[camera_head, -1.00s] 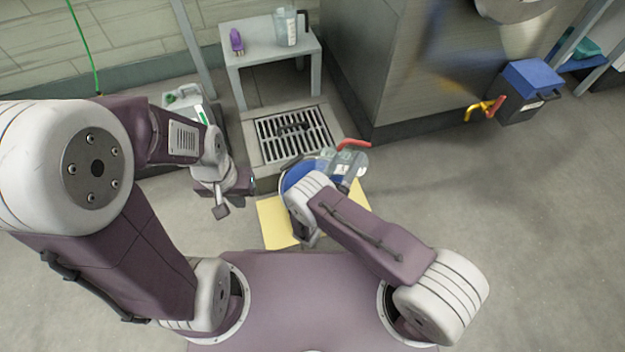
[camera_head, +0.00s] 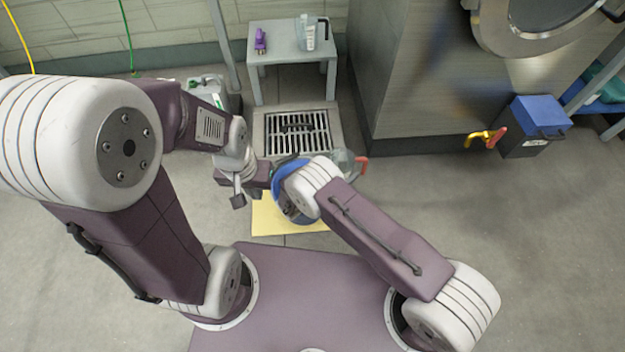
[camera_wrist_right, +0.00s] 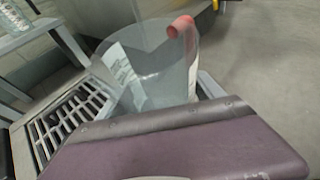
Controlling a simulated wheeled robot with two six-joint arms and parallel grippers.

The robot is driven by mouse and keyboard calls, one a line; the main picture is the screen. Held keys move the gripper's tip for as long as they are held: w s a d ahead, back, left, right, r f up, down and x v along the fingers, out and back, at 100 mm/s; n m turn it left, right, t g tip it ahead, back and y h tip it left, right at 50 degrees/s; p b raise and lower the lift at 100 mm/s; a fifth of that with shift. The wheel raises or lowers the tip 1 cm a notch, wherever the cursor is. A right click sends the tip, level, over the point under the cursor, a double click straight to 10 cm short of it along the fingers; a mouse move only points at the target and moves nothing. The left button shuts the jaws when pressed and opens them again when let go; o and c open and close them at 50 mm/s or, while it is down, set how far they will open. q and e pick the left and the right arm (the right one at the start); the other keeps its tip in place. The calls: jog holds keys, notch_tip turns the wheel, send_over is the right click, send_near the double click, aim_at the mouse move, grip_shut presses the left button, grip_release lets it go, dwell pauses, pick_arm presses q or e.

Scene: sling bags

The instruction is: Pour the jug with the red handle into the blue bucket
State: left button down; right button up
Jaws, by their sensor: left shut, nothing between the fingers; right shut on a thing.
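The clear jug with the red handle (camera_head: 345,160) is beyond my right wrist in the head view, largely hidden by it. In the right wrist view the jug (camera_wrist_right: 160,75) fills the upper middle, with its red handle (camera_wrist_right: 183,28) at the upper right. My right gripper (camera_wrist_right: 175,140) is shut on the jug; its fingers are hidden. The blue bucket (camera_head: 277,186) is under and left of my right wrist, which covers much of it. My left gripper (camera_head: 239,196) is shut and empty, just left of the bucket. I cannot see any liquid flow.
A yellow mat (camera_head: 268,222) shows under the bucket. A floor drain (camera_head: 300,134) lies behind it. A grey table (camera_head: 275,53) holds a purple item (camera_head: 260,40) and another clear jug (camera_head: 307,36). A dark box with a blue lid (camera_head: 533,125) is right; open floor lies before it.

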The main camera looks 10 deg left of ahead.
aim_at(348, 161)
jog(key=shift+y, duration=0.3)
pick_arm(q)
jog(key=shift+s+d+r, duration=0.1)
jog(key=shift+d+r, duration=0.05)
jog(key=shift+d, duration=0.3)
jog(key=shift+r, duration=0.1)
pick_arm(e)
jog(key=shift+r, duration=0.1)
